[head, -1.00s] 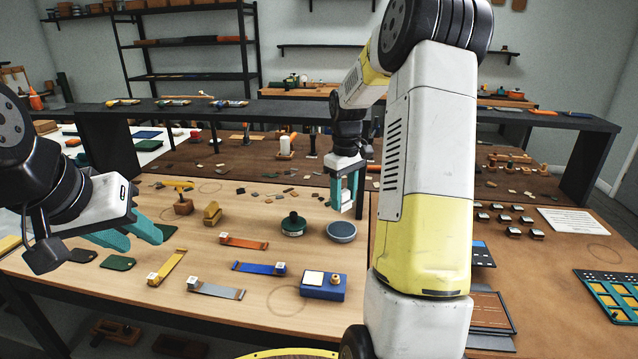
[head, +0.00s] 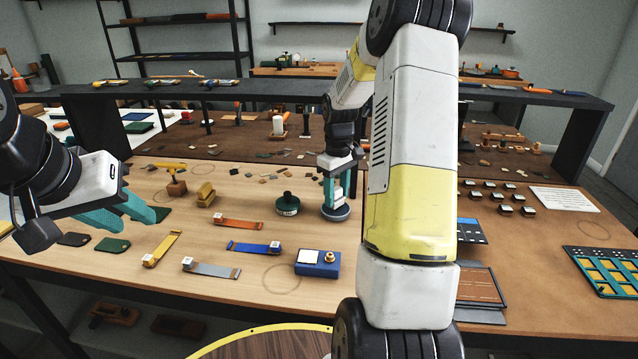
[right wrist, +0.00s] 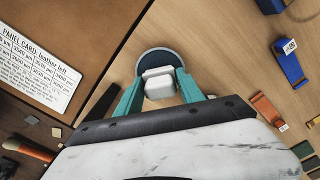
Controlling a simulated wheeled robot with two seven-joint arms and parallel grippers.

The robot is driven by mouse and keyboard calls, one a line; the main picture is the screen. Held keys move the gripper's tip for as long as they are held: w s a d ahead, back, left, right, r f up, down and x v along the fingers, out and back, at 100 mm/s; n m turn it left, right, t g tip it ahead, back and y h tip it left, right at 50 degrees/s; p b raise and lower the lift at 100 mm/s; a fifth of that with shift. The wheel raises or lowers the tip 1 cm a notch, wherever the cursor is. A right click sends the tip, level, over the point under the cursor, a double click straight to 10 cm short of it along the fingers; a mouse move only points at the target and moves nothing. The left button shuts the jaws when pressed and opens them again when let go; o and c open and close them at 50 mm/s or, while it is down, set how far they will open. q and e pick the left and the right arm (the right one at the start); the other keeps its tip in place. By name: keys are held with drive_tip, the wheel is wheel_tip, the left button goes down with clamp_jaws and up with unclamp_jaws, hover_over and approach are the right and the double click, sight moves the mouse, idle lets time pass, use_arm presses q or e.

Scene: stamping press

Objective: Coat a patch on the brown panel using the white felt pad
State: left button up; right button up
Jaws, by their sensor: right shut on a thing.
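My right gripper (head: 335,200) is shut on a white block (right wrist: 158,84), which looks like the felt pad. It holds the block low at a dark round dish (head: 336,213) on the light wood table. In the right wrist view the block sits between the teal fingers, over the dish (right wrist: 165,55); I cannot tell whether it touches the dish. A flat brown panel (head: 480,286) lies on the table at the right, partly hidden by my right arm. My left gripper (head: 135,212) is open and empty above the table's left side.
A green-topped round tin (head: 287,204) stands just left of the dish. A blue box (head: 318,263) and orange (head: 238,223), blue (head: 255,248) and grey (head: 211,269) strips lie in front. A white card (head: 567,198) lies far right.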

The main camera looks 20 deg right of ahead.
sight(337, 188)
drive_tip(key=shift+f, duration=0.55)
idle(1.7)
drive_tip(key=shift+r, duration=0.1)
drive_tip(key=shift+r, duration=3.45)
